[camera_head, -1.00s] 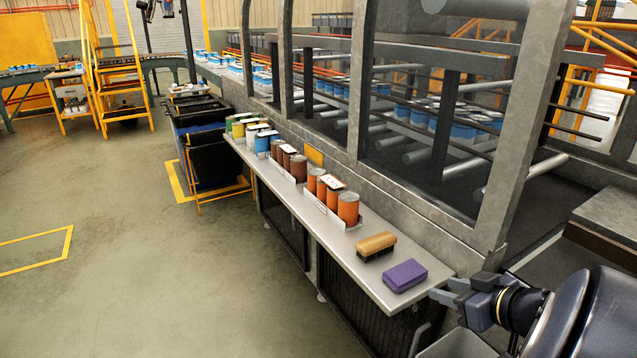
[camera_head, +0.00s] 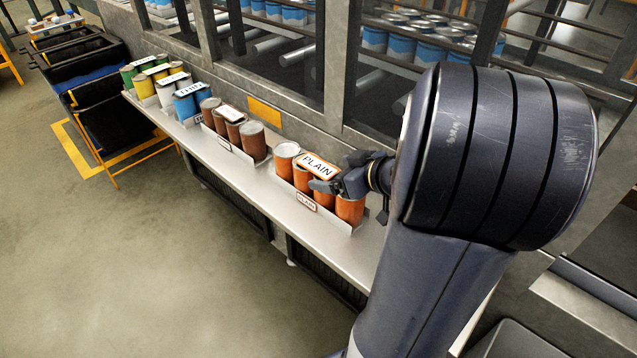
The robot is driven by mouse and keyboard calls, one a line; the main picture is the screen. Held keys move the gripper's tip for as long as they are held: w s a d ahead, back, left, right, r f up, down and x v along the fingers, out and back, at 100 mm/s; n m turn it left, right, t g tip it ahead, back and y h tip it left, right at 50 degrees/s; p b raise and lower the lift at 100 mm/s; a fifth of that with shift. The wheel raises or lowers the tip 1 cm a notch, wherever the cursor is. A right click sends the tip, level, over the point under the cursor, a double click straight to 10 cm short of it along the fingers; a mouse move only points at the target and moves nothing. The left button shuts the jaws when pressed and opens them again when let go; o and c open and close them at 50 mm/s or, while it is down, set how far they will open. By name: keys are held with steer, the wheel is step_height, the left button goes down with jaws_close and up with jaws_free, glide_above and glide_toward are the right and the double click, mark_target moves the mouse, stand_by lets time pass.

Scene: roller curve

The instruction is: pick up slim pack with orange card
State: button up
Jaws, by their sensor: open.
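The slim pack with orange card (camera_head: 287,166) is a row of several orange cans on the steel shelf, with a white, orange-edged card (camera_head: 316,166) reading "PLAIN" on top. My gripper (camera_head: 333,174) is open at the right end of the card, over the right-hand cans. One finger shows on the near side of the row and the other toward the far side. I cannot tell whether the fingers touch the cans or card. My arm and gripper hide part of the right-hand cans.
The steel shelf (camera_head: 262,189) has a low lip with a small "PLAIN" label in front of the orange cans. Brown (camera_head: 253,141), blue (camera_head: 184,108), white, yellow and green packs stand further left. A metal frame rises close behind the shelf. Dark bins stand at upper left.

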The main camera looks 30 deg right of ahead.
mark_target(320, 169)
steer(key=shift+d+p+x, duration=0.2)
steer(key=shift+p+x, duration=0.5)
steer(key=shift+x, duration=2)
steer(key=shift+w+r, duration=0.15)
steer(key=shift+w, duration=0.05)
steer(key=shift+c, duration=0.2)
jaws_close()
steer(key=shift+r, duration=0.2)
